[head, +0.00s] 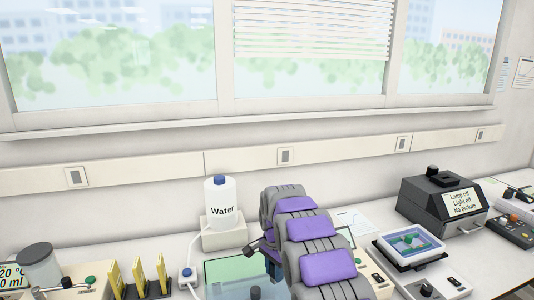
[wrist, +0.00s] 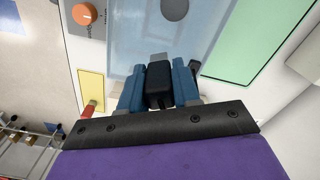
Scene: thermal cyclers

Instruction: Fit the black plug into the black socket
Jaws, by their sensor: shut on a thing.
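In the wrist view my gripper (wrist: 158,82) has its blue fingers closed on the black plug (wrist: 158,94), one finger on each side. A grey tip shows at the plug's far end, over a clear bluish panel. A small black part (wrist: 195,67) shows just beyond the right finger; I cannot tell whether it is the black socket. No socket is clearly visible in either view. In the head view my arm hides most of the gripper and the plug.
A clear greenish panel (head: 222,272) lies below my arm. A water bottle (head: 221,203) stands behind it, left of my arm. Yellow upright pieces (head: 138,277) are at left, a black lamp box (head: 440,203) at right. An orange knob (wrist: 84,14) sits at the wrist view's upper left.

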